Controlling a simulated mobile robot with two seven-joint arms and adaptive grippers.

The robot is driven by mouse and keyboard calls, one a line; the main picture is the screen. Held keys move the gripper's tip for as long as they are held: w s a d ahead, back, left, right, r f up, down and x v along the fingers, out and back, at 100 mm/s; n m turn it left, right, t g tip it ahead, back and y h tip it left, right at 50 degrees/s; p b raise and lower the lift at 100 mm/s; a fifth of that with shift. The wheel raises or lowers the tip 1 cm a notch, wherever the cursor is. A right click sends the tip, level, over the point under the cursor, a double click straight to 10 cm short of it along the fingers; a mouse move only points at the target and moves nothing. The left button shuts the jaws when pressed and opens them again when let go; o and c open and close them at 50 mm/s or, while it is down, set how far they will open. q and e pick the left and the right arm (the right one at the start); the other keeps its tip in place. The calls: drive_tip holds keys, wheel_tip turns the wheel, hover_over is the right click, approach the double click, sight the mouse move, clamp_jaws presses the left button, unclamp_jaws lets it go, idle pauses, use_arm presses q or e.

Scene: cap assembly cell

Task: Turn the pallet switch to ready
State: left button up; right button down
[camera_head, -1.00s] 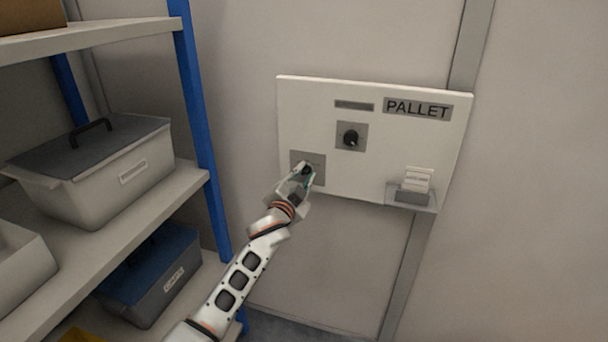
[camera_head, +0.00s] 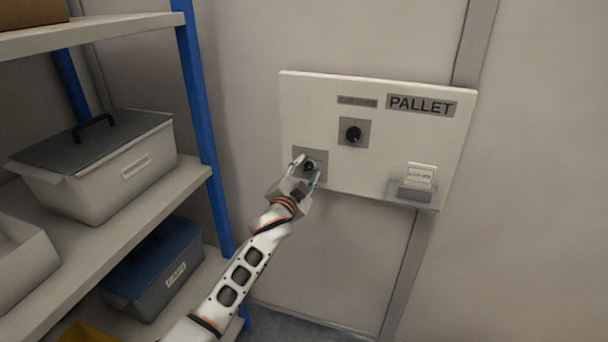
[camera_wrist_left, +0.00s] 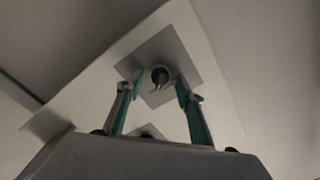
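A white panel (camera_head: 330,100) labelled PALLET is mounted on the wall. It carries two black rotary knobs on grey square plates: an upper knob (camera_head: 354,133) and a lower knob (camera_head: 309,166). My left gripper (camera_head: 307,170) is open, with a fingertip on either side of the lower knob. In the left wrist view, one knob (camera_wrist_left: 160,76) shows between the open fingers (camera_wrist_left: 159,80), with space on both sides. The setting of the lower knob is too small to read. My right gripper is not in view.
A small holder (camera_head: 412,192) with a white card (camera_head: 421,175) sits at the panel's lower right. A shelf rack with a blue post (camera_head: 200,110) and lidded bins (camera_head: 110,185) stands left of my arm. The wall right of the panel is clear.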

use_arm(q)
drive_tip(key=v, duration=1.2)
drive_tip(key=s+a+f+n+g+y, duration=0.15)
drive_tip(key=s+a+f, duration=0.25)
drive_tip(key=s+f, duration=0.4)
drive_tip(key=s+a+f+n+g, duration=0.2)
drive_tip(key=s+a+f+n, duration=0.15)
drive_tip(key=s+f, duration=0.5)
drive_tip(key=s+a+f+n+g+y, duration=0.1)
drive_tip(key=s+a+f, duration=0.45)
drive_tip(key=f, duration=0.55)
drive_tip(key=s+a+f+n+g, duration=0.1)
drive_tip(key=s+a+f, duration=0.1)
drive_tip(key=s, duration=0.4)
drive_tip(key=s+a+f+n+g, duration=0.1)
drive_tip(key=s+a+f, duration=0.1)
drive_tip(key=s, duration=0.5)
drive_tip(key=shift+a+f+n+y, duration=0.3)
drive_tip(key=shift+a+f+y, duration=0.15)
drive_tip(key=shift+f, duration=0.45)
